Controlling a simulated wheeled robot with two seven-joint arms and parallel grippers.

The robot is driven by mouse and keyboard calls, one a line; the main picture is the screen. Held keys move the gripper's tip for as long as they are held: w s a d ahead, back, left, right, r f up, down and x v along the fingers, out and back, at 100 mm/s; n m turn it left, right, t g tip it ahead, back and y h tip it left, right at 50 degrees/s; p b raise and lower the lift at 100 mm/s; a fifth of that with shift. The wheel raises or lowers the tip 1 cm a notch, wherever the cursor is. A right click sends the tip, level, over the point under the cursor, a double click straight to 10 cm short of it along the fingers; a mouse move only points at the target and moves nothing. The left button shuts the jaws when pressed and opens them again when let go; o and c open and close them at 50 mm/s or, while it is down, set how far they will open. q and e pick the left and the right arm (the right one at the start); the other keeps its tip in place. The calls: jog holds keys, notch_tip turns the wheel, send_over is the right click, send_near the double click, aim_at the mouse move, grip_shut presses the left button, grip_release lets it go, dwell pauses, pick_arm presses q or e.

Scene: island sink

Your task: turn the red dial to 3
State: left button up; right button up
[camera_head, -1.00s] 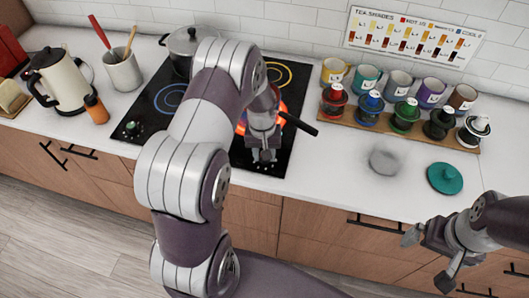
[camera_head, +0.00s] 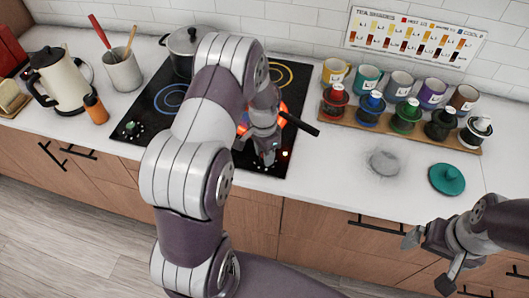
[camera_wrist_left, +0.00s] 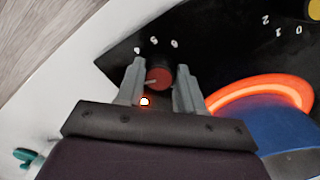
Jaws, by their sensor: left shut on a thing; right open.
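The red dial (camera_wrist_left: 159,78) is on the black cooktop (camera_wrist_left: 118,48), between my left gripper's fingers in the left wrist view. A light pointer line on it points roughly left; the pale marks around it are too small to read surely. My left gripper (camera_wrist_left: 158,84) is shut on the dial. In the head view my left gripper (camera_head: 267,156) is at the cooktop's front edge, and the dial is mostly hidden there. My right gripper (camera_head: 424,262) is open and empty beyond the counter's front edge at lower right.
A burner ring (camera_wrist_left: 280,92) glows orange-red under a blue pan (camera_wrist_left: 262,130), whose black handle (camera_head: 302,125) points right, close to my left gripper. A steel pot (camera_head: 187,42) stands behind. Mugs and colored canisters stand right, with a teal lid (camera_head: 447,178) in front.

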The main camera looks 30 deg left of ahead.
pick_arm(q)
jog(key=shift+w+m, duration=0.1)
jog(key=shift+m, duration=1.1)
jog(key=o, duration=1)
jog(key=shift+o, duration=0.2)
jog(key=shift+r, duration=0.1)
notch_tip(320, 180, up, 12)
jog(key=b, duration=0.2)
jog(key=shift+w+a+r, duration=0.15)
jog(key=shift+r, duration=0.1)
